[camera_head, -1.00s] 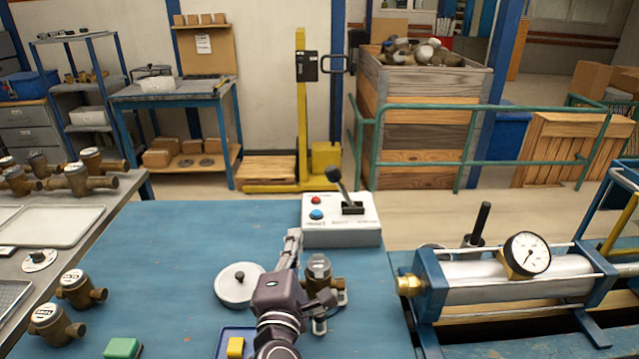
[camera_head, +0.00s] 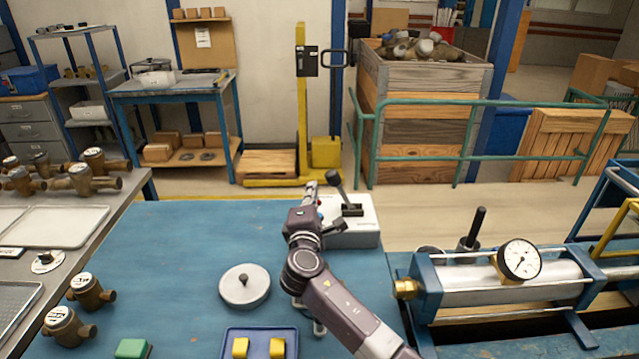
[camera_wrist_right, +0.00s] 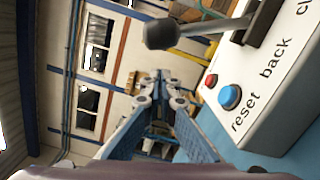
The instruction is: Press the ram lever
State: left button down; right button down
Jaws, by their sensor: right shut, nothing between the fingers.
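The ram lever (camera_head: 334,179) is a dark-knobbed lever that rises from a slot on the white control box (camera_head: 362,236) at the far edge of the blue bench. It leans left. My right gripper (camera_head: 311,190) is shut and empty, at the box's left side, close to the lever. In the right wrist view the lever's knob (camera_wrist_right: 164,34) appears above the shut fingers (camera_wrist_right: 160,95), with no clear contact. That view also shows a red button (camera_wrist_right: 211,80) and a blue button (camera_wrist_right: 230,96) on the box. My left gripper is out of view.
A ram cylinder with a gauge (camera_head: 519,259) lies to the right. A round grey lid (camera_head: 244,287) and a blue tray (camera_head: 231,341) with yellow blocks are on the bench. My right arm covers the bench centre. The bench's left middle is clear.

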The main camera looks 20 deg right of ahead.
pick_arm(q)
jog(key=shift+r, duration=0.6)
pick_arm(e)
jog(key=shift+s+d+r, duration=0.15)
jog(key=shift+d+r, duration=0.05)
jog(key=shift+d, duration=0.3)
jog(key=shift+s+d+r, duration=0.1)
jog(key=shift+d+r, duration=0.1)
jog(key=shift+d, duration=0.3)
jog(key=shift+d+r, duration=0.1)
